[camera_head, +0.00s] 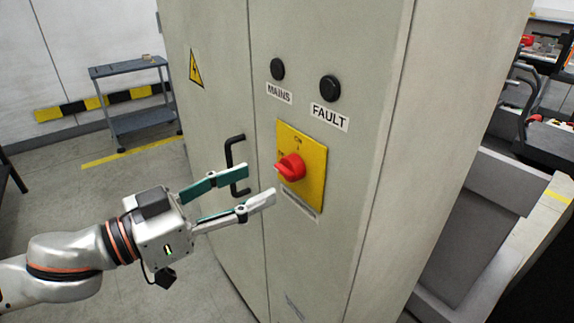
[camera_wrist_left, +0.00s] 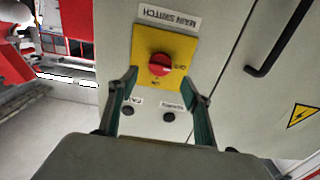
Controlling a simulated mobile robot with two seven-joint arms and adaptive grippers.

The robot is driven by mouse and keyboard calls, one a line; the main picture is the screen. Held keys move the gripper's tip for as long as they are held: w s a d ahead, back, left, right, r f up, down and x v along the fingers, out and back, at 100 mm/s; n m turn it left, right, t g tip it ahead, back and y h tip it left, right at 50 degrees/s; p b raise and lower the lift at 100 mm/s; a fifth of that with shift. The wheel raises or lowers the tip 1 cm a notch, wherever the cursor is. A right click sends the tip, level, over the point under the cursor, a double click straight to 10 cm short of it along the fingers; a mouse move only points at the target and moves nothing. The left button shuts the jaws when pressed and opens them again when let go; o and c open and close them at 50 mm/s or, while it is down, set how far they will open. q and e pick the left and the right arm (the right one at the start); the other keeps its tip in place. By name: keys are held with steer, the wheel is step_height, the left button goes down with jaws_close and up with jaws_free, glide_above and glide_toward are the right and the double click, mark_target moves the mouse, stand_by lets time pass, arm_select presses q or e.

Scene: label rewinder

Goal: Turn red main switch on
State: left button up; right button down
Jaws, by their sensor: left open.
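The red main switch (camera_head: 290,167) is a rotary knob on a yellow plate (camera_head: 314,160) on the cabinet front. Its grip lies roughly level, toward the plate's left side; a mark that looks like ON is at the plate's top. My left gripper (camera_head: 260,183) is open and empty, just left of and slightly below the knob in the head view, apart from it. In the upside-down left wrist view, the red switch (camera_wrist_left: 159,63) shows between and beyond the two fingers. My right gripper is not in view.
The grey cabinet (camera_head: 345,190) also carries a black door handle (camera_head: 236,165) close behind my left fingers. Two dark round lamps, MAINS (camera_head: 278,69) and FAULT (camera_head: 330,88), sit above the switch. A trolley (camera_head: 135,95) stands at the back left. Open floor lies left of the cabinet.

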mark_target(281, 172)
arm_select(q)
steer(key=shift+x, duration=3.85)
steer(key=c, duration=1.1)
